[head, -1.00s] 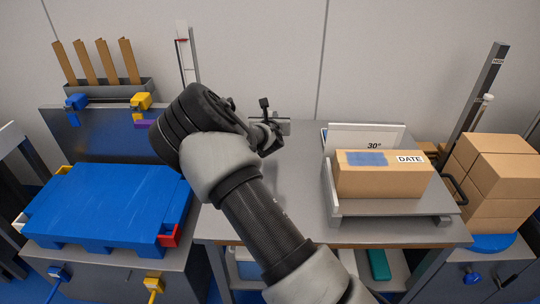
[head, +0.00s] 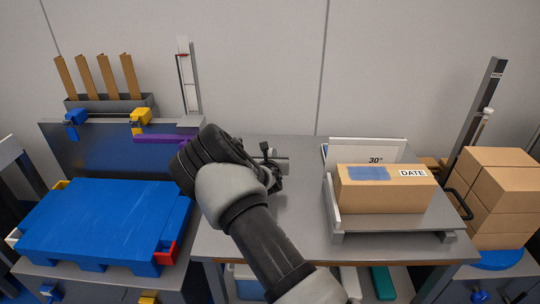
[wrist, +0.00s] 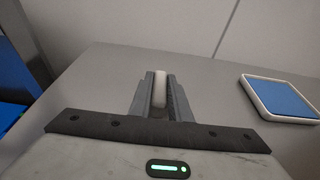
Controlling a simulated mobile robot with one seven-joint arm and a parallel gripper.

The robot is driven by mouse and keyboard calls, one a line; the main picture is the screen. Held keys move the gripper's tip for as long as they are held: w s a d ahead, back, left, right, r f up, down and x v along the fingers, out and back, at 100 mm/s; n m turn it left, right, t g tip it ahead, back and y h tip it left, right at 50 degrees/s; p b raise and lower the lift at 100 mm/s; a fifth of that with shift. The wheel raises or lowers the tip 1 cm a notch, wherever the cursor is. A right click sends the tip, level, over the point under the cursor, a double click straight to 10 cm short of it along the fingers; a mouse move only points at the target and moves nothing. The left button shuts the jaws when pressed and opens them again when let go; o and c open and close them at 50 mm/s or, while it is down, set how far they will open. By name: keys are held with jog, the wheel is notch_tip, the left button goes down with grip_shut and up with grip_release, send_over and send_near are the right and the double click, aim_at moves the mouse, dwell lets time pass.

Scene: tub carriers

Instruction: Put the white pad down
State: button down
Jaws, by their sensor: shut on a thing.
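My gripper (wrist: 157,100) is shut on the white pad (wrist: 159,90), which shows edge-on as a pale upright strip between the two grey fingers in the wrist view. In the head view my gripper (head: 270,165) is over the grey table (head: 300,220), partly behind my own wrist. The pad cannot be made out there. Whether the pad touches the table cannot be told.
A white-rimmed blue square (wrist: 283,98) lies on the table right of my gripper. A cardboard box (head: 385,192) marked DATE sits on a grey stand at right, before a 30° sign (head: 367,150). The table's middle looks clear.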

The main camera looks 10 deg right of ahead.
jog(key=c, duration=1.6)
grip_release()
jog(key=shift+f, duration=0.1)
jog(key=shift+c, duration=0.2)
